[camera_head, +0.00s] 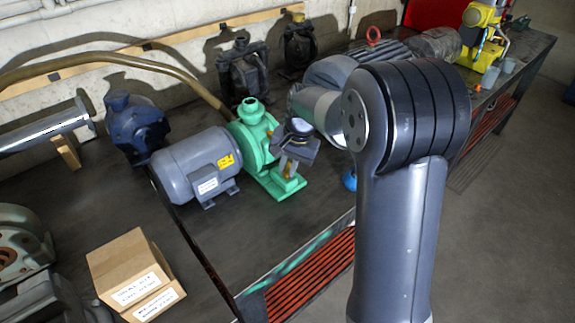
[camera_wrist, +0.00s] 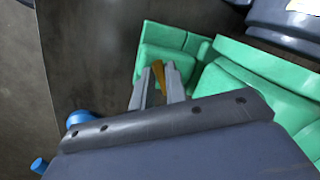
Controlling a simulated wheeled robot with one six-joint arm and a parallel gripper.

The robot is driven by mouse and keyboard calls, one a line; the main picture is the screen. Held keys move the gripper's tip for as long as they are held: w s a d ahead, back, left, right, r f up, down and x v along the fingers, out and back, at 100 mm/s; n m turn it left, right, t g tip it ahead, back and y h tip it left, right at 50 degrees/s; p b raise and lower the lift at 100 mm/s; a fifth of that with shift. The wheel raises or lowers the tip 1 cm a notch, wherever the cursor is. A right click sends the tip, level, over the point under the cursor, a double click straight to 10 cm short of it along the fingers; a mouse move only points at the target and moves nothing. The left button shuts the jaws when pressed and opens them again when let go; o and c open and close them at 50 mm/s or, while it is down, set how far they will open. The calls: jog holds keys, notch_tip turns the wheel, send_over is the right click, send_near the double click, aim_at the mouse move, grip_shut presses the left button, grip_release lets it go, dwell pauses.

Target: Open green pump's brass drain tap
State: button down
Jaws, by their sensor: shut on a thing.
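The green pump (camera_head: 250,135) stands on the dark bench, beside a grey motor (camera_head: 195,165). Its green body and base also fill the right of the wrist view (camera_wrist: 250,85). The brass drain tap (camera_wrist: 158,72) shows as a small golden lever between my fingertips. My gripper (camera_wrist: 157,85) is shut on it, with one grey finger on each side. In the head view my gripper (camera_head: 289,166) is low at the pump's right side, over its green foot. The tap's root is hidden by the fingers, so I cannot tell how far it is turned.
A blue object (camera_head: 349,181) lies right of the pump, partly behind my arm. A dark blue pump (camera_head: 135,127) stands left of the motor. Cardboard boxes (camera_head: 135,270) sit at front left. A brass-coloured pipe (camera_head: 110,58) runs behind. Bare bench lies before the motor.

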jog(key=n, duration=0.2)
jog(key=n+g, duration=0.1)
jog(key=n, duration=0.2)
jog(key=shift+w+d+r+n+p, duration=0.1)
jog(key=shift+w+n+p, duration=0.1)
jog(key=shift+n+p, duration=0.1)
jog(key=n+g, duration=0.1)
jog(key=n, duration=0.4)
jog(key=shift+w+d+n+p, duration=0.1)
jog(key=shift+n+p, duration=0.2)
jog(key=shift+p, duration=0.1)
jog(key=c, duration=1.4)
grip_release()
jog(key=shift+c, duration=0.2)
jog(key=v, duration=1)
jog(key=shift+r+b, duration=0.3)
jog(key=shift+b, duration=0.05)
jog(key=shift+f, duration=0.1)
